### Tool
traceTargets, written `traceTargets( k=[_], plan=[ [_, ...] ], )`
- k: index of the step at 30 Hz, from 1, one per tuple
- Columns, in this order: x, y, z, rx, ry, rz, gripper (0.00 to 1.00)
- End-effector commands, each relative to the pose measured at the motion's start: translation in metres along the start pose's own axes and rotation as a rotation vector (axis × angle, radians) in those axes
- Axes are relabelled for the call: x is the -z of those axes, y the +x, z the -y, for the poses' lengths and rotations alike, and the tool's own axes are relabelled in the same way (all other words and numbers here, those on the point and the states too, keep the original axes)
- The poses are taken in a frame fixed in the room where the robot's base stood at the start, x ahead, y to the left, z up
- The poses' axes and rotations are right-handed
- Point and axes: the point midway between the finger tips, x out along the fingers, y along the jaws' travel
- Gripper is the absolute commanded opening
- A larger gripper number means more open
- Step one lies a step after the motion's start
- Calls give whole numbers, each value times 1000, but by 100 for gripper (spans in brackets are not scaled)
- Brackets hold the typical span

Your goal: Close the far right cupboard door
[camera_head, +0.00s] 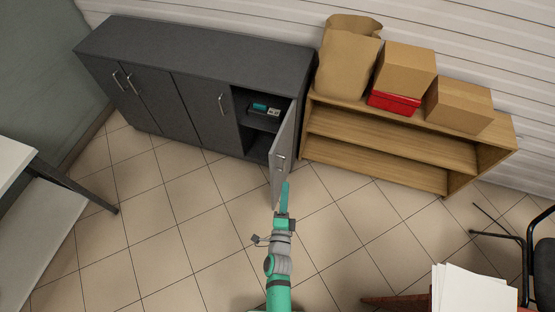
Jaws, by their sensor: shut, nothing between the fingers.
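A dark grey cupboard (195,48) stands against the back wall. Its far right door (285,150) is open, swung out toward me and seen nearly edge-on, with a handle (281,157) on it. The compartment behind it (258,126) shows a shelf with small blue and pale items (264,109). The other doors, with silver handles, are shut. My gripper (285,184) is shut, with nothing in it, and points up the picture at the lower end of the open door. It overlaps the door's lower edge in the picture; I cannot tell whether it touches.
A low wooden shelf unit (390,145) stands right of the cupboard, holding a paper bag (347,62), cardboard boxes (405,68) and a red box (393,103). A white table (52,225) is at left, a chair (543,255) at right. The tiled floor between is clear.

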Motion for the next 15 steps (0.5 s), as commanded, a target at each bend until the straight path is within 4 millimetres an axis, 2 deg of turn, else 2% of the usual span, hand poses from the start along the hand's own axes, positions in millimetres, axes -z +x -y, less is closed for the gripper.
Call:
traceTargets(
  k=[1,10,15],
  plan=[
    [-1,8,-1,4,29,-2,0],
    [-2,33,-1,9,70,-6,0],
    [-1,61,0,10,69,-6,0]
  ],
)
